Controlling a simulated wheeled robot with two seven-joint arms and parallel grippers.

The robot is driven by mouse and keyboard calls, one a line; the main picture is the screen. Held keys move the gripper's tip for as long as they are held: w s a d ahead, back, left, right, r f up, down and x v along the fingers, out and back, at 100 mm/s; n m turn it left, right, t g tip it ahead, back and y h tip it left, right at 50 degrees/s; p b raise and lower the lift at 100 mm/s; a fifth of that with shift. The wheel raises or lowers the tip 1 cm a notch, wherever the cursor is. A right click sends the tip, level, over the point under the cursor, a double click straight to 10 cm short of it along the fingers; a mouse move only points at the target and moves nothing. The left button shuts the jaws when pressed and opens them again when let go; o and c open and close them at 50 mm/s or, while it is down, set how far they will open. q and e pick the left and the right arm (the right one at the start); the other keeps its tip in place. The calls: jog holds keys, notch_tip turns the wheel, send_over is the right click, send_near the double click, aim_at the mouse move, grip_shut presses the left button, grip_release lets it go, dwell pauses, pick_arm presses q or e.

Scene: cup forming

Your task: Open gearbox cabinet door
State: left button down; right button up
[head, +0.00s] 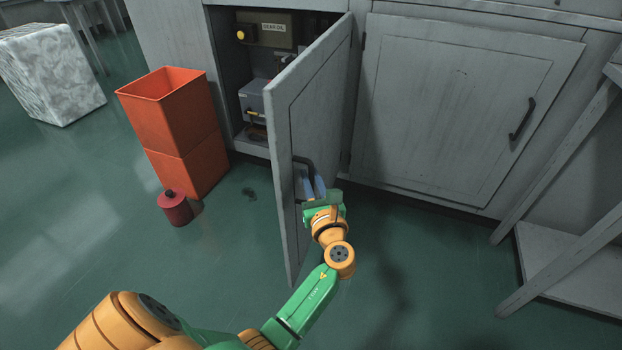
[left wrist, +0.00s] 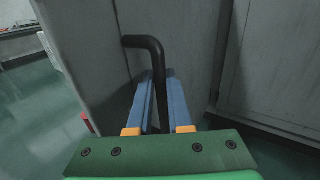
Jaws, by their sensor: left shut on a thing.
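The gearbox cabinet door (head: 312,115) is a grey panel standing open, swung out toward me from the cabinet. Its dark bent handle (head: 305,163) is on the door's outer face near the free edge. My left gripper (head: 314,186) is shut on this handle, with its blue fingers on either side of it. In the left wrist view the black handle (left wrist: 153,50) runs down between the fingers of the left gripper (left wrist: 164,100). Inside the cabinet are a box labelled as gearbox (head: 266,29) and a grey case (head: 252,96). My right gripper is not in view.
An orange bin stack (head: 180,130) stands left of the door, with a small red can (head: 175,207) in front of it. A second, closed cabinet door (head: 450,105) is to the right. A wooden frame with a low shelf (head: 570,265) stands at far right.

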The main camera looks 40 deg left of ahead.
pick_arm(q)
jog(key=shift+w+d+r, duration=0.2)
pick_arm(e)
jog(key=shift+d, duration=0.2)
pick_arm(q)
jog(key=c, duration=1.2)
grip_release()
jog(key=o, duration=0.4)
jog(key=shift+w+a+f, duration=0.1)
jog(key=shift+f, duration=0.15)
jog(key=shift+c, duration=0.2)
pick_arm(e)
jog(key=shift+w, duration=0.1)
pick_arm(q)
jog(key=p+v, duration=0.2)
jog(key=v, duration=0.5)
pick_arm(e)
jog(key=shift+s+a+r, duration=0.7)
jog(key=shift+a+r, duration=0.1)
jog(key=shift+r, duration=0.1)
